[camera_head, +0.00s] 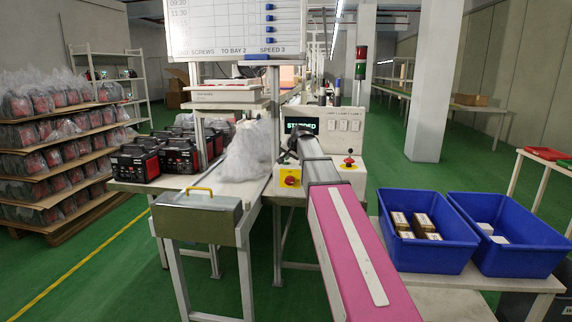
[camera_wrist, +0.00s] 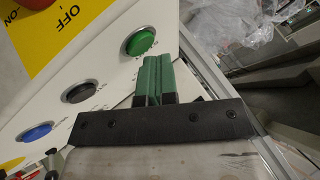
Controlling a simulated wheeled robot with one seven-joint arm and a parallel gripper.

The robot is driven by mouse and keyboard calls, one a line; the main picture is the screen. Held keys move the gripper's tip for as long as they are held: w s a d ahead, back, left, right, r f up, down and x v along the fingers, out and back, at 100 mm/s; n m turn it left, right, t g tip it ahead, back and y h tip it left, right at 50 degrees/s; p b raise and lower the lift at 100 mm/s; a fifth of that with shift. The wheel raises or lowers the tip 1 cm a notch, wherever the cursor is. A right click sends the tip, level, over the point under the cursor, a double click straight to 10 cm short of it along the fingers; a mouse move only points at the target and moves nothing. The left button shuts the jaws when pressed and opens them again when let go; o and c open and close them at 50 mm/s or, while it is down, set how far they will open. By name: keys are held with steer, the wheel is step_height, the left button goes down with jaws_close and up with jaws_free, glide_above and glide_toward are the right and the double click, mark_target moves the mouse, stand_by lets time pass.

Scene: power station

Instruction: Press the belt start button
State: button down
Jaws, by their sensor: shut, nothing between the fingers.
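The control panel (camera_head: 340,127) stands at the middle of the head view, with a dark display (camera_head: 302,126) that seems to read "STOPPED". In the wrist view its pale face carries a green button (camera_wrist: 140,41), a black button (camera_wrist: 79,92) and a blue button (camera_wrist: 37,132) in a slanting row. Their labels are too small to read. My gripper (camera_wrist: 157,62) has green fingers, shut together and empty. The fingertips appear just below the green button in the picture; I cannot tell whether they touch the panel. In the head view my arm hides these buttons.
A yellow plate marked OFF (camera_wrist: 68,20) with a red knob is close by at upper left in the wrist view. A yellow box with a red knob (camera_head: 291,180) and a red mushroom button (camera_head: 348,161) flank my arm. Blue bins (camera_head: 430,252) stand at right.

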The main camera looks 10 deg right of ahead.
steer(key=shift+f, duration=0.4)
stand_by(0.4)
steer(key=shift+r, duration=0.8)
stand_by(0.3)
steer(key=shift+r, duration=2.5)
